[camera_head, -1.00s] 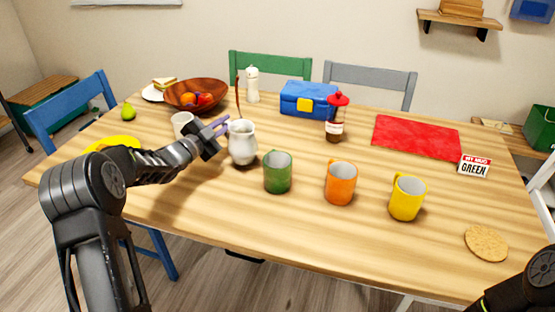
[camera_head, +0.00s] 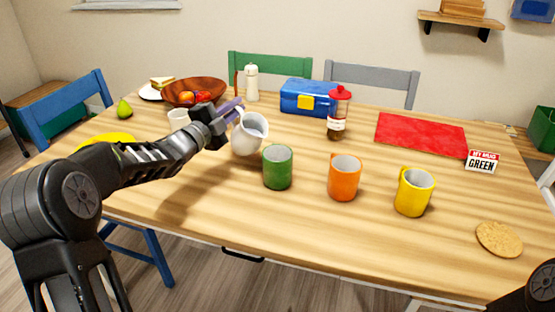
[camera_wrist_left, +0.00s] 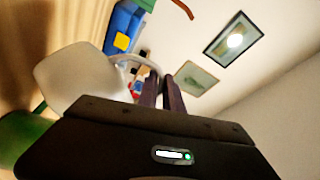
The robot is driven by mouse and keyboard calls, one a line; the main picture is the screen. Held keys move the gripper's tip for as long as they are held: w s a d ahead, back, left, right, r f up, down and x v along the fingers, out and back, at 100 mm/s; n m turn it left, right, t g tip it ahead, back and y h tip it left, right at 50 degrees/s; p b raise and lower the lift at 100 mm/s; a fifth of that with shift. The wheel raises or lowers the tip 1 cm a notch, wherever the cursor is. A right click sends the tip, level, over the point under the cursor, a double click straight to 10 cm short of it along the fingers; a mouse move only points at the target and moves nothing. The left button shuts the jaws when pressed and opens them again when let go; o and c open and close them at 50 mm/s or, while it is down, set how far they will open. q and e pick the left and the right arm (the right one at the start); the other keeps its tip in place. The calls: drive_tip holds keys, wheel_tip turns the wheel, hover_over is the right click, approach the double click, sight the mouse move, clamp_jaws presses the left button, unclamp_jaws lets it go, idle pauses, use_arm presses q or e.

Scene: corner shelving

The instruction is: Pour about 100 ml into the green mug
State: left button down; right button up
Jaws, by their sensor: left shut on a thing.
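A white pitcher (camera_head: 248,137) is held in my left gripper (camera_head: 233,108), which is shut on its handle. The pitcher is tilted to the right, toward the green mug, and appears lifted off the table. The green mug (camera_head: 278,168) stands upright just right of and nearer than the pitcher. No stream shows from the pitcher, and the mug's contents are hard to see. In the left wrist view the pitcher (camera_wrist_left: 75,78) is at the left, with the green mug (camera_wrist_left: 22,130) at the lower left edge. My right gripper is out of view.
An orange mug (camera_head: 344,178) and a yellow mug (camera_head: 414,193) stand right of the green mug. A white cup (camera_head: 178,117) is near the left gripper. A red-capped bottle (camera_head: 338,114) and blue lunch box (camera_head: 307,98) stand behind. A sign (camera_head: 482,161) reads "MY MUG GREEN".

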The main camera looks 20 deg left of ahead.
use_arm(q)
drive_tip(key=shift+s+d+r+m+b, duration=0.2)
drive_tip(key=shift+s+d+r+m, duration=0.05)
drive_tip(key=shift+d+r+m, duration=0.3)
drive_tip(key=shift+s+d+r+m+b, duration=0.2)
drive_tip(key=shift+s+d+r+m, duration=0.05)
drive_tip(key=shift+d+r+m, duration=0.25)
drive_tip(key=shift+s+d+r+m+h, duration=0.25)
drive_tip(key=shift+d+r+m+h, duration=0.2)
drive_tip(key=shift+r+m, duration=0.45)
drive_tip(key=shift+s+d+r+m+t, duration=0.1)
drive_tip(key=shift+d+m+t, duration=0.2)
drive_tip(key=shift+m, duration=0.25)
drive_tip(key=shift+s+d+r+m+h, duration=0.3)
drive_tip(key=shift+d+r+m, duration=0.2)
drive_tip(key=shift+m, duration=0.4)
drive_tip(key=shift+d+r+m, duration=0.15)
drive_tip(key=shift+r+m, duration=0.1)
drive_tip(key=shift+m, duration=0.05)
drive_tip(key=shift+s+d+r+m+h, duration=0.15)
drive_tip(key=shift+s+d+r+m, duration=0.15)
drive_tip(key=shift+m, duration=0.2)
drive_tip(key=shift+s+d+r+m+h, duration=0.1)
drive_tip(key=shift+d+r+m, duration=0.05)
drive_tip(key=shift+d+m, duration=0.3)
drive_tip(key=shift+d+m+b, duration=0.1)
drive_tip(key=shift+m+b, duration=0.15)
drive_tip(key=shift+b, duration=0.2)
drive_tip(key=shift+s, duration=0.1)
